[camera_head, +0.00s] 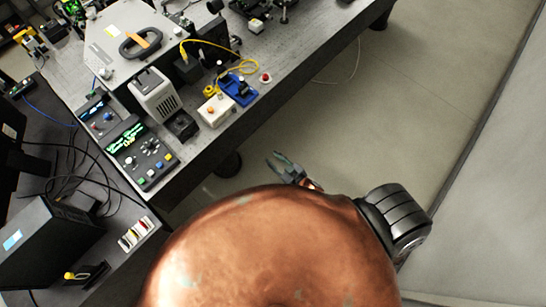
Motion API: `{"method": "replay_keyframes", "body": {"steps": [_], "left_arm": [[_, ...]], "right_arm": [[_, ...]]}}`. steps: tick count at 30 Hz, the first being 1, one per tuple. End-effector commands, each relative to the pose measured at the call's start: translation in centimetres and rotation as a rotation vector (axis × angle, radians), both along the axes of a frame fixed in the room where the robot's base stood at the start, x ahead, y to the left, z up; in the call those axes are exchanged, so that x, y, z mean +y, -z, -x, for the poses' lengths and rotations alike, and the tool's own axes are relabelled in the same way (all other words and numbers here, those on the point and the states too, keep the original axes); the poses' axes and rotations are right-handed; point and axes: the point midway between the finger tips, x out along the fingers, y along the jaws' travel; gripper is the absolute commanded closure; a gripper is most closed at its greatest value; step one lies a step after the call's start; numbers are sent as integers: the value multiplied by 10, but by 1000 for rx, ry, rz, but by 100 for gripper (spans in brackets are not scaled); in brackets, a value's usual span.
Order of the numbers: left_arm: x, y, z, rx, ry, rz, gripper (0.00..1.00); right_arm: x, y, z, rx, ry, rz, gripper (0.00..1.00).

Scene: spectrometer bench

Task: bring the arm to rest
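My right gripper (285,163) shows near the middle of the head view, above the floor and off the front edge of the bench. Its fingers point up and to the left and stand apart with nothing between them. Most of my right arm is hidden behind my own large copper-coloured body part, and only a dark ribbed link shows at the right. My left gripper and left arm do not show.
The grey bench (290,62) runs across the upper left. It carries a control box (143,152), a white box with an orange knob (216,109) and a blue device (238,89). A black case (45,240) stands at the lower left. The floor (400,110) at the right is clear.

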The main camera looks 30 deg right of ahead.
Motion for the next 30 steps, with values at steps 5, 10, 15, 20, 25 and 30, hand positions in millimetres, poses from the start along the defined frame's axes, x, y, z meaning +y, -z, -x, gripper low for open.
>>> {"method": "replay_keyframes", "body": {"steps": [5,10,15,20,25,30], "left_arm": [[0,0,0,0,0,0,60],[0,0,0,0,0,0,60],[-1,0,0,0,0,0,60],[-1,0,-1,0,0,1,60],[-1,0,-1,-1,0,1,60],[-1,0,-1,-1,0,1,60]], "right_arm": [[0,0,0,0,0,0,72],[0,0,0,-1,0,0,72],[0,1,1,2,1,0,72],[-9,37,20,79,24,8,72],[-32,126,83,286,79,37,72],[-55,210,174,524,127,67,72]]}}
